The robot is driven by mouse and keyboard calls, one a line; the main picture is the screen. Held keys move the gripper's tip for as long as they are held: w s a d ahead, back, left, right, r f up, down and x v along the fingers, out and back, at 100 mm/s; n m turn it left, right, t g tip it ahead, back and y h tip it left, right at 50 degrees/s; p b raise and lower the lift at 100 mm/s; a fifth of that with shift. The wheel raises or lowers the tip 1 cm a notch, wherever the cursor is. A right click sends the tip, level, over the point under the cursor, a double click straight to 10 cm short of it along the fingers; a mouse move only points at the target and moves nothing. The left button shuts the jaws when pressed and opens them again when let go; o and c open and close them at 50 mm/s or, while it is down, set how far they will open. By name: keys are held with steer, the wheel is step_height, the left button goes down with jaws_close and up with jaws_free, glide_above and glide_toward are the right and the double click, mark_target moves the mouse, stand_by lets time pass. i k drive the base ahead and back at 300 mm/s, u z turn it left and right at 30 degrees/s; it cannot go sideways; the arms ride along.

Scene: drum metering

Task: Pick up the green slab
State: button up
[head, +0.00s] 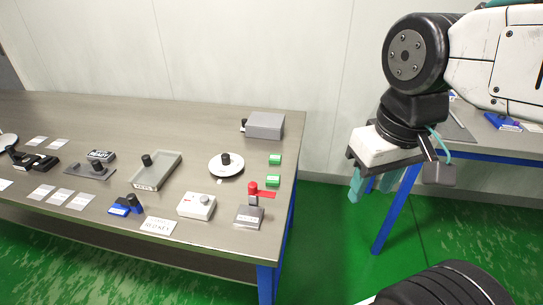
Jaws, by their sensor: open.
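Two small green pieces lie near the right end of the grey table (210,115). One green piece (275,159) is farther back, and the other green piece (272,180) is nearer, just behind a red part. Both show pale marks; I cannot tell which one is the green slab. My gripper (371,187) hangs to the right of the table, beyond its right edge and apart from both pieces. Its teal fingers point down, spread apart, with nothing seen between them.
A red-handled device (250,215) stands close in front of the nearer green piece. A white round dish (226,165) is to the left, and a grey box (265,125) behind. Another blue-legged table (470,150) stands at the right. Green floor lies between the tables.

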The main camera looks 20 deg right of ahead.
mark_target(274, 158)
steer(key=u, duration=0.05)
steer(key=k, duration=1.15)
steer(key=z, duration=0.7)
steer(key=i, duration=1.25)
steer(key=u, duration=0.95)
steer(key=i, duration=0.4)
steer(key=u, duration=0.45)
